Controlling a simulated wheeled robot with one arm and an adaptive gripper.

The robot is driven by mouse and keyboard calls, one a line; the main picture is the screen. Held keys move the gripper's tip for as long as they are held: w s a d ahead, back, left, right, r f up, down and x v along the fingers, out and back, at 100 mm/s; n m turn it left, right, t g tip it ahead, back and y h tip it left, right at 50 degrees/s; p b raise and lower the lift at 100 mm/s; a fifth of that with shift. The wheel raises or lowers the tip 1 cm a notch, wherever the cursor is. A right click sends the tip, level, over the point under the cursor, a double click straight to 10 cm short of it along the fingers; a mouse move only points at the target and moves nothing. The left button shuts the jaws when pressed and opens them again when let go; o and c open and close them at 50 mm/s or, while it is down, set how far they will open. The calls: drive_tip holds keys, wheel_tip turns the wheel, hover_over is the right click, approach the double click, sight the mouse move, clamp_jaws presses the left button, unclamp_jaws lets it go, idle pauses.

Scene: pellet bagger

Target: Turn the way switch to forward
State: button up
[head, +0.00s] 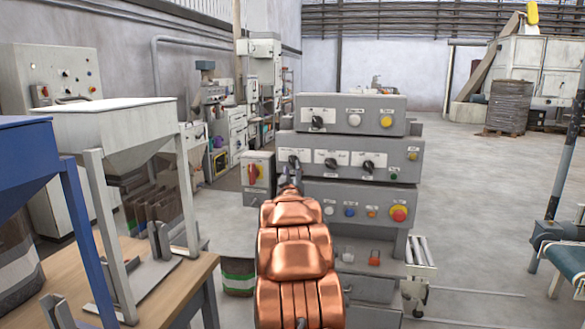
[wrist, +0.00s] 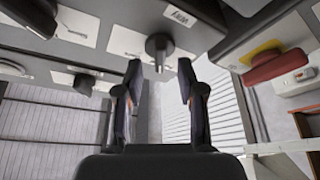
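A dark rotary knob (wrist: 159,46) on a grey panel shows in the wrist view, with a white label plate (wrist: 180,17) beside it that seems to read WAY. In the head view it is the left knob (head: 293,160) of three on the middle panel, partly hidden by my gripper. My gripper (head: 291,180) is in front of that panel. In the wrist view my gripper (wrist: 160,66) is open, with one finger on each side of the knob's handle and visible gaps. I cannot tell how deep the fingers reach around it.
Two more knobs (head: 331,162) (head: 368,165) sit to the right. The upper panel has a knob (head: 317,122); the lower one has a red stop button (head: 398,214). A red-yellow switch (head: 253,173) stands left. A table (head: 180,285) with a hopper (head: 110,120) is at left.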

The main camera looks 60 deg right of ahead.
drive_tip(key=v, duration=0.9)
drive_tip(key=shift+s, duration=0.1)
idle(0.6)
